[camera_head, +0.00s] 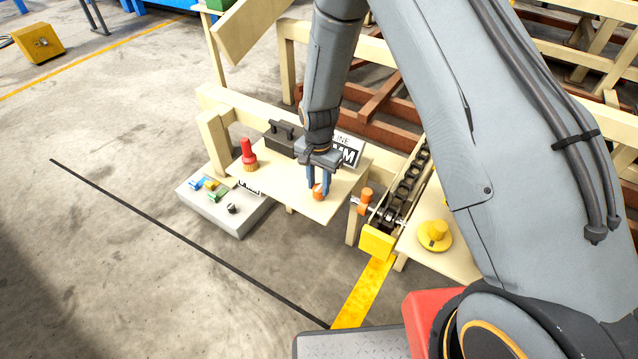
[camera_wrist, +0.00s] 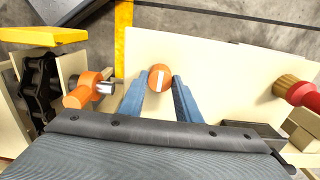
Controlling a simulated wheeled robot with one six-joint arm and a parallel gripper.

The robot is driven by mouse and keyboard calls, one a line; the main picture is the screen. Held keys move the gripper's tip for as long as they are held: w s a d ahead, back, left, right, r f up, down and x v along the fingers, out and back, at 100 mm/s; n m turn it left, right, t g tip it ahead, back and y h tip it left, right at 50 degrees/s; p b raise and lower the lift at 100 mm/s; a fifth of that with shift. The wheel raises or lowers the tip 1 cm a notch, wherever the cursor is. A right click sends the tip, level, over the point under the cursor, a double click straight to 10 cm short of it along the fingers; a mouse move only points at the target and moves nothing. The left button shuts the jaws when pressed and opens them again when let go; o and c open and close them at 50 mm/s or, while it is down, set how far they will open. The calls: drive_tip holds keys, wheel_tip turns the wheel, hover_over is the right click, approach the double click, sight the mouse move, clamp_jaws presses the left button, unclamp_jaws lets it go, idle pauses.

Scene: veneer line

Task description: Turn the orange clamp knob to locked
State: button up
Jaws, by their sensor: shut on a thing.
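The orange clamp knob (camera_head: 318,192) stands on the pale wooden board (camera_head: 285,195) in the head view. In the wrist view the knob (camera_wrist: 160,77) is round, with a white line across its top running nearly up and down the picture. My gripper (camera_head: 318,186) points down over it, and its blue fingers sit on either side of the knob. The fingers also show in the wrist view (camera_wrist: 161,86), shut on the knob. Any lock marking is not visible.
Right of the board are an orange fitting (camera_head: 365,199) on a metal shaft, a dark chain (camera_head: 406,188) and a yellow knob (camera_head: 436,235). A red-handled brush (camera_head: 249,156) and dark box (camera_head: 281,138) stand left. A grey box (camera_head: 225,221) with coloured parts sits lower left.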

sight(319, 188)
idle(0.4)
drive_tip(key=o, duration=1.1)
drive_tip(key=shift+c, duration=0.2)
drive_tip(key=shift+r, duration=0.15)
wheel_tip(319, 188, up, 8)
drive_tip(key=shift+f+b, duration=0.2)
drive_tip(key=shift+b, duration=0.2)
drive_tip(key=s+d+r+n, duration=0.3)
drive_tip(key=s+d+r, duration=0.4)
drive_tip(key=s+r, duration=0.2)
drive_tip(key=s+d+r+n, duration=0.4)
drive_tip(key=s+d+r, duration=0.4)
drive_tip(key=s, duration=0.5)
drive_tip(key=shift+s+d+r, duration=0.2)
drive_tip(key=shift+r, duration=0.15)
